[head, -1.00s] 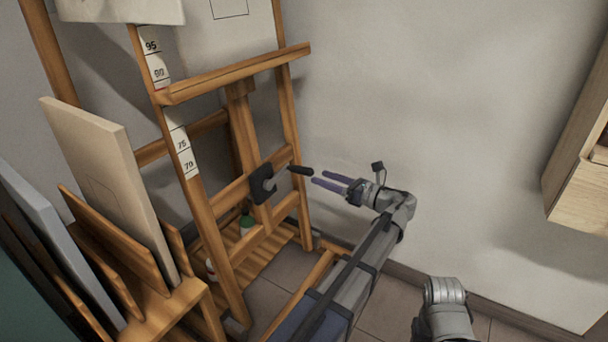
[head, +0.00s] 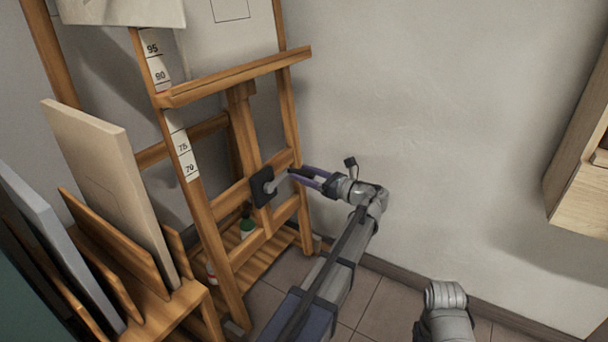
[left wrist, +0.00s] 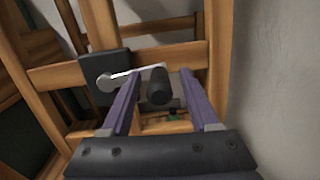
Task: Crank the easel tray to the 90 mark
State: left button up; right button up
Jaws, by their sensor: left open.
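The wooden easel's tray (head: 240,76) crosses in front of a white number scale (head: 181,145). Figures 95 and probably 90 show above the tray, 75 and 70 below; the tray hides those between. A black crank box (head: 261,187) is on the lower crossbar, with a metal crank arm and dark handle. In the left wrist view, the handle (left wrist: 160,86) points towards me between the purple fingers of my left gripper (left wrist: 158,100). The gripper (head: 294,175) is open, with gaps on both sides of the handle. My right gripper is out of view.
A rack (head: 150,312) holding canvas panels (head: 105,175) stands at the left. A green-labelled bottle (head: 247,228) is on the easel's low shelf. A wooden cabinet (head: 580,160) is on the far right. The wall right of the easel is bare.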

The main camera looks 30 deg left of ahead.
pick_arm(q)
jog(key=shift+a, duration=0.1)
jog(key=shift+c, duration=0.4)
grip_shut()
dwell(1.0)
